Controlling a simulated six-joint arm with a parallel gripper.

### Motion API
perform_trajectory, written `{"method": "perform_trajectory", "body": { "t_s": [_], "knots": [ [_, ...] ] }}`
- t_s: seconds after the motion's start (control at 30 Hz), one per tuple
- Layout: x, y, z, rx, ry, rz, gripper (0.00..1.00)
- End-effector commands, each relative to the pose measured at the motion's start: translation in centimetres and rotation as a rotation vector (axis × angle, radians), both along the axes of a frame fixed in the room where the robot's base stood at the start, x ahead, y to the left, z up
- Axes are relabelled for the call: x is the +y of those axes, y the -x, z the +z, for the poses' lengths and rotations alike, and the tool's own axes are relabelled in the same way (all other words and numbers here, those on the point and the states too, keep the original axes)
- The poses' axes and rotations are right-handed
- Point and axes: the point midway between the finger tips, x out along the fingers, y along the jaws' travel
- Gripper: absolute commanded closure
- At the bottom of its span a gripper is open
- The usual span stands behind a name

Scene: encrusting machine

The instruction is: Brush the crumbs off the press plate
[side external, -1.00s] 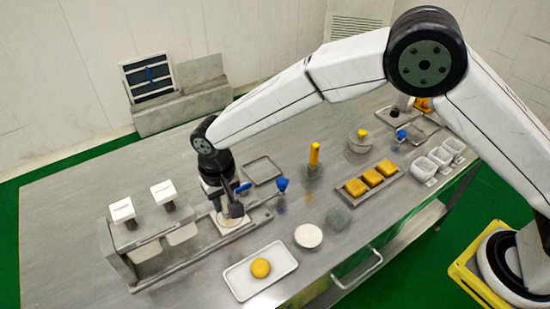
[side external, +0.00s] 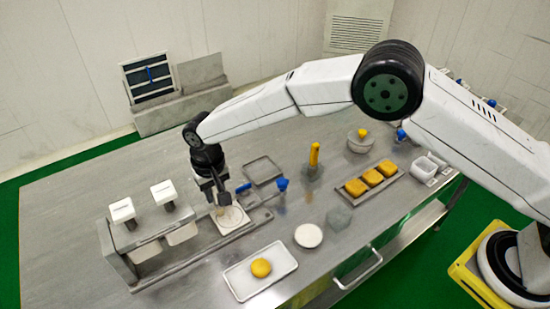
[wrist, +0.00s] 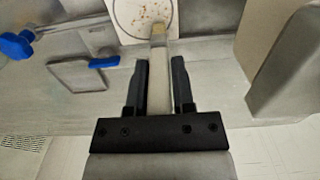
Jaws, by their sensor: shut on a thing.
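The press plate (side external: 234,220) is a pale square with a round white face, beside the two-hopper machine. In the wrist view, orange-brown crumbs lie scattered on the plate (wrist: 133,14). My gripper (side external: 217,197) is over the plate's far-left edge in the side view. In the wrist view my gripper (wrist: 161,75) is shut on a pale brush (wrist: 159,65). The brush end reaches the plate's edge. I cannot tell whether the bristles touch it.
A lever with a blue ball knob (side external: 281,184) runs beside the plate. A white tray (side external: 237,281) with a yellow bun stands in front. The machine (side external: 130,244) stands left. An empty metal tray (side external: 263,171) lies behind, and a yellow-handled tool (side external: 314,156) stands to the right.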

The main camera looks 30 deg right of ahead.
Motion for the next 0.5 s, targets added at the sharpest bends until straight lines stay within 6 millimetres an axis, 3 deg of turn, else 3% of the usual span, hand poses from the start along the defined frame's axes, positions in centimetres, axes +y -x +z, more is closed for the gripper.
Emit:
{"method": "perform_trajectory", "body": {
  "t_s": [0.5],
  "knots": [
    [0.1, 3.2, 0.0, 0.002, 0.001, 0.002, 1.00]
  ]
}}
